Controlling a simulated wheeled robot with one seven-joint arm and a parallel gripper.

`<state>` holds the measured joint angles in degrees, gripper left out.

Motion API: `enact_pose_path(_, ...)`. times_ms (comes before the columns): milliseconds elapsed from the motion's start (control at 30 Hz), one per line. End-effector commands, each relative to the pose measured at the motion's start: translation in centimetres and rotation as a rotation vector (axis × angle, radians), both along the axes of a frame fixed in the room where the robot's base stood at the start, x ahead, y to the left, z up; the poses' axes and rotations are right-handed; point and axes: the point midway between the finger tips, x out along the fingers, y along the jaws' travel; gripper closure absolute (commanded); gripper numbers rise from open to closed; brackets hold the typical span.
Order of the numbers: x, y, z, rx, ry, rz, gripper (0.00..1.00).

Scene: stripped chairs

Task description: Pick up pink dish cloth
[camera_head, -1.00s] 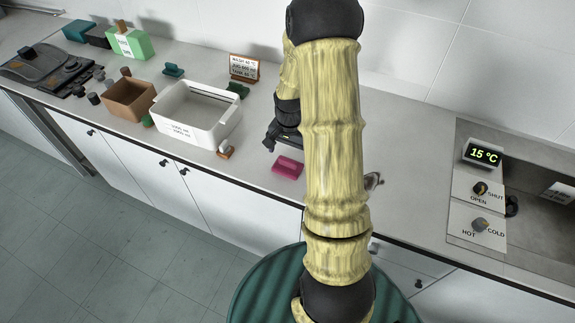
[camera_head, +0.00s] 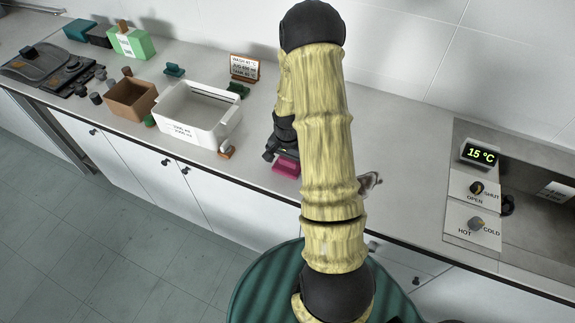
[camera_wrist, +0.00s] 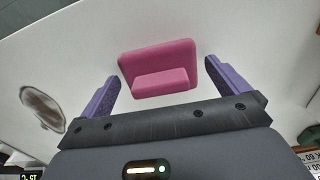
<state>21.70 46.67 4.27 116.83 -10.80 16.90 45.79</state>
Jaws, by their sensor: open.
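The pink dish cloth (camera_head: 286,166) lies folded on the counter near its front edge, in the middle of the head view. In the wrist view the cloth (camera_wrist: 158,66) sits ahead of and between my two purple fingers, with counter showing on both sides of it. My gripper (camera_wrist: 161,84) is open and empty. In the head view my gripper (camera_head: 272,152) is just above and to the left of the cloth, and it hides a little of the cloth's far side. I cannot tell the exact height of the fingers above the counter.
A white tub (camera_head: 198,117) and a brown box (camera_head: 131,99) stand left of the cloth. A small brown-and-white item (camera_head: 226,152) lies by the tub. A sign (camera_head: 245,68) stands behind. A sink with a panel (camera_head: 474,208) is at the right.

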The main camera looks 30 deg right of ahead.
Motion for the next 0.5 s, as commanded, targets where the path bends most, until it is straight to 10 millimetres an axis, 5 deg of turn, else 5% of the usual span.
enact_pose_path(367, 0.02, 0.0, 0.04, 0.001, -0.001, 0.0, 0.0)
enact_pose_path(500, 0.02, 0.0, 0.04, 0.001, -0.001, 0.0, 0.24)
